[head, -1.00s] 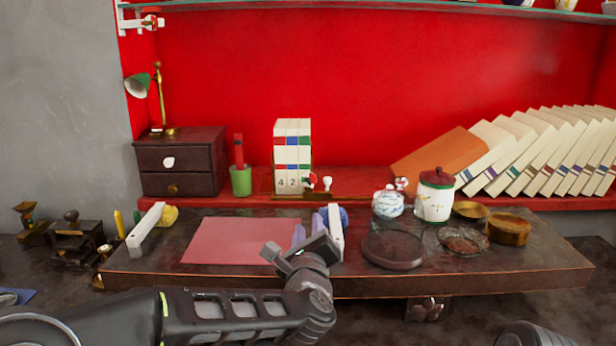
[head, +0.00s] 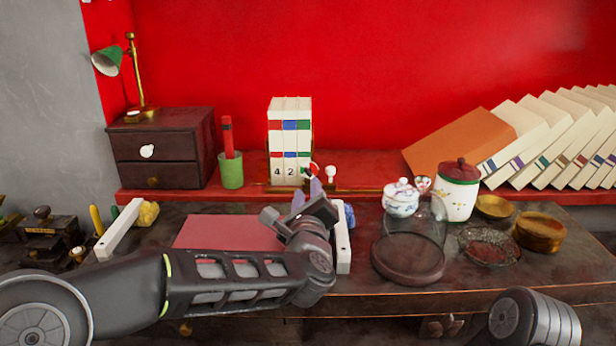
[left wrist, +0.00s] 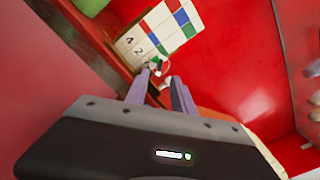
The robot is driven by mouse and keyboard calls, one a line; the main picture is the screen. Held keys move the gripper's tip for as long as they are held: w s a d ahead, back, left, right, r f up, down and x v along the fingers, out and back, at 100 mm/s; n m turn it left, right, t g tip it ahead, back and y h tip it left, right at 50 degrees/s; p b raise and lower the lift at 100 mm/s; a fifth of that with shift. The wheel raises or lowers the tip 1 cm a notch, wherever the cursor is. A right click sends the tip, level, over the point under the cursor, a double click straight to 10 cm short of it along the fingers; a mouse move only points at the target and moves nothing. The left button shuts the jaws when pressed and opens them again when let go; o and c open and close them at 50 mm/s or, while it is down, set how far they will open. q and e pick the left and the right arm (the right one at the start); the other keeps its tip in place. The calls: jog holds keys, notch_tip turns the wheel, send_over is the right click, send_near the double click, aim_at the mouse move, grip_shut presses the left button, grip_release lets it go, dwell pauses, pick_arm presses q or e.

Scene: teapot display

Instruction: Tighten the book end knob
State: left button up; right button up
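The book end is a brass frame (head: 345,189) on the red shelf, around several upright white books (head: 290,125) with coloured blocks and the figures 4 and 2. A small red, green and white knob (head: 312,170) sits at its right side, and a white knob (head: 331,174) stands just right of it. My left gripper (head: 307,193) is just below and in front of the knob, its lavender fingers apart. In the left wrist view the fingers (left wrist: 155,78) are open, with the knob (left wrist: 160,65) just beyond their tips. I cannot tell if they touch it. My right gripper is out of view.
A green pen cup (head: 231,172) and dark drawer box (head: 160,150) stand left on the shelf. A lidded jar (head: 456,195), sugar bowl (head: 400,199) and round glass-covered tray (head: 408,262) stand to the right. Leaning books (head: 540,145) fill the right.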

aim_at(308, 174)
pick_arm(q)
jog(key=w+p, duration=0.1)
jog(key=w, duration=0.6)
jog(key=shift+w, duration=0.15)
jog(key=shift+c, duration=0.5)
grip_shut()
